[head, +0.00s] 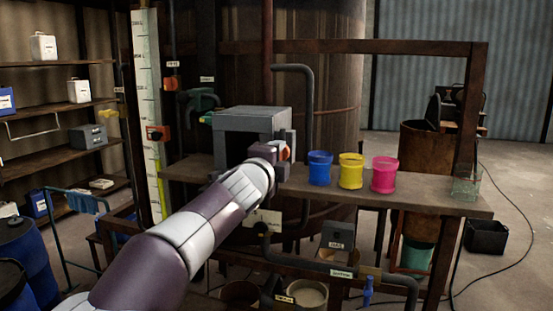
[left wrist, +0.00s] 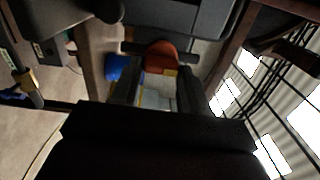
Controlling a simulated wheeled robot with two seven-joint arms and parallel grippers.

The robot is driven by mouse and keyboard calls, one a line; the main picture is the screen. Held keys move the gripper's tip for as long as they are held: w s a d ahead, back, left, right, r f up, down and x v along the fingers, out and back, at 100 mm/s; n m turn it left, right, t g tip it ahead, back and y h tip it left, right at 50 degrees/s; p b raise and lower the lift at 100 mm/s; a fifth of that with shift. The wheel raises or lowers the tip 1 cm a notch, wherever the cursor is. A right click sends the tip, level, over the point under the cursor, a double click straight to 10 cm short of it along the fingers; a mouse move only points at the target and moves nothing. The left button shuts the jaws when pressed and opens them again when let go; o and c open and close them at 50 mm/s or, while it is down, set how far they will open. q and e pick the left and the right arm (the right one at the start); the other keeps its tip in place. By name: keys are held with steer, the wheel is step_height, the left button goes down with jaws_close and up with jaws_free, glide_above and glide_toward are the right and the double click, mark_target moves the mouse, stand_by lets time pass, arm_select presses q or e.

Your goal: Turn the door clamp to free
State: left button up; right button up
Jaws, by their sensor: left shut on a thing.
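A grey box (head: 255,125) with a dark open front stands on the bench against the large brown vat. My left arm reaches in from the lower left, and its gripper (head: 279,153) is at the box's right front side. The red-orange door clamp (head: 285,152) shows only as a small patch there, mostly hidden by the gripper. In the left wrist view the red-orange clamp handle (left wrist: 161,55) lies between the two dark fingers of my left gripper (left wrist: 160,75), which is shut on it. My right gripper is not in view.
Blue (head: 320,170), yellow (head: 351,172) and magenta (head: 384,175) pots stand on the bench right of the gripper. A clear glass container (head: 466,184) is at its right end. A grey pipe (head: 307,100) rises behind the clamp. Shelves (head: 60,109) stand at left.

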arm_select(q)
steer(key=shift+f, duration=0.15)
steer(key=o, duration=1.1)
steer(key=shift+c, duration=0.2)
steer(key=b+v, duration=0.3)
steer(key=v, duration=0.9)
steer(key=shift+s+b, duration=0.3)
